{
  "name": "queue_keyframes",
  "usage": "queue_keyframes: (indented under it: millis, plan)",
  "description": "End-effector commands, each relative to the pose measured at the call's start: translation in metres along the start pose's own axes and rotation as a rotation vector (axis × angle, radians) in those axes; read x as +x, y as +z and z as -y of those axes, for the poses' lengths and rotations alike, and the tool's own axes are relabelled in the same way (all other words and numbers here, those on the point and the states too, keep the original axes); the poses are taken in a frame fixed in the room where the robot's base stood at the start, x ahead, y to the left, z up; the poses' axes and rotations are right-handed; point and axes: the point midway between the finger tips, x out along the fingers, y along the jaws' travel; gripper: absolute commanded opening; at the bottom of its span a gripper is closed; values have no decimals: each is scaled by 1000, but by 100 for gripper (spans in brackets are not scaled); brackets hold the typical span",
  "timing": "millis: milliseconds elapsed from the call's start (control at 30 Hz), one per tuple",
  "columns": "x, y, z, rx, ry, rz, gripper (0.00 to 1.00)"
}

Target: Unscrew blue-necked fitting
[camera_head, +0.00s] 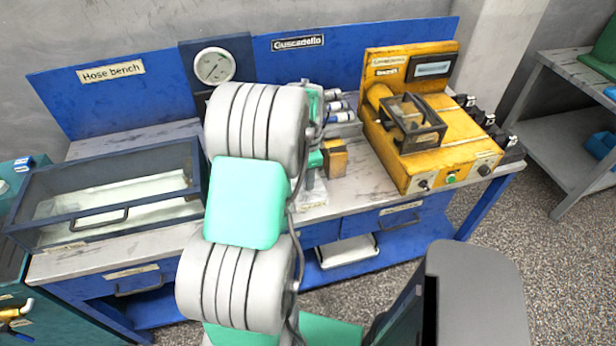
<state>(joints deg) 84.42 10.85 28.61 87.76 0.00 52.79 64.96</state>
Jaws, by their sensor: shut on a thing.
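My white and mint-green arm (248,200) fills the middle of the view and reaches over the bench. My gripper's fingers cannot be made out; the arm hides that spot. Mint and grey parts (315,160) show just right of the arm, above a pale plate (312,200) on the bench top. Several small white and blue cylinders (338,106) lie in a rack behind them. I cannot tell whether one of these is the blue-necked fitting, and no fitting being held is visible.
A blue bench (130,254) carries a glass-lidded tray box (110,205) at left, a pressure gauge (215,66) at the back, and a yellow test unit (450,150) at right. A small orange-yellow block (335,160) sits mid-bench. A grey shelf (570,130) stands far right.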

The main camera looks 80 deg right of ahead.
Motion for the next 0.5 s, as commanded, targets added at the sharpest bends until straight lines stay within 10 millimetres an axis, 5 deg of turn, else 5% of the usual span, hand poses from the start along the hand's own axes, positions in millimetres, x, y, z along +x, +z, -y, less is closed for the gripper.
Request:
queue_keyframes:
  millis: [300, 500]
  plan:
    - [0, 0, 0, -21, 0, 0, 0]
    - [-1, 0, 0, -353, 0, 0, 0]
